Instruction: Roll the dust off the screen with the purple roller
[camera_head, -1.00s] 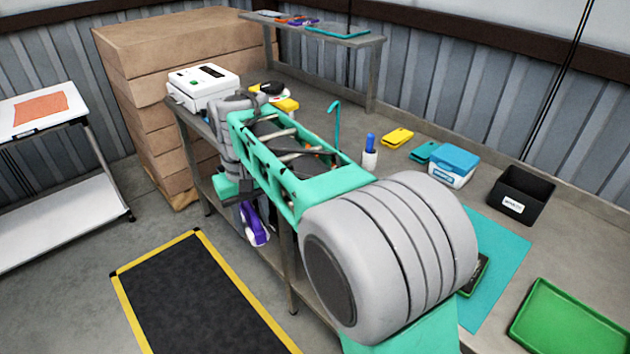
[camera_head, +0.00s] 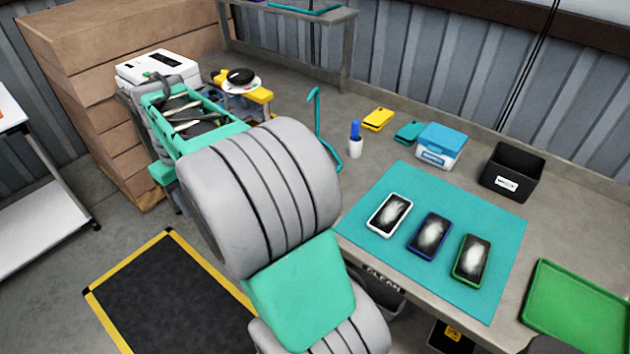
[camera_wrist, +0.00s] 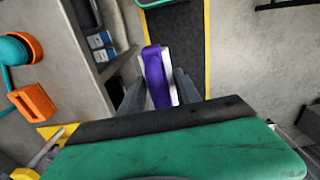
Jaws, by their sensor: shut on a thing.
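The purple roller (camera_wrist: 158,80) shows in the wrist view, with a purple body and a white side. My gripper (camera_wrist: 157,92) is shut on it, with a dark finger on either side. The head view hides the gripper and roller behind my arm. In the head view, three phones lie in a row on a teal mat (camera_head: 385,190): a white-framed phone (camera_head: 390,215), a blue-framed phone (camera_head: 430,236) and a green-framed phone (camera_head: 471,260). Each dark screen has a whitish dust patch.
A black bin (camera_head: 517,172), a blue-lidded tub (camera_head: 441,146), a blue-capped bottle (camera_head: 355,138) and a yellow case (camera_head: 378,119) stand behind the mat. A green tray (camera_head: 580,310) lies at right.

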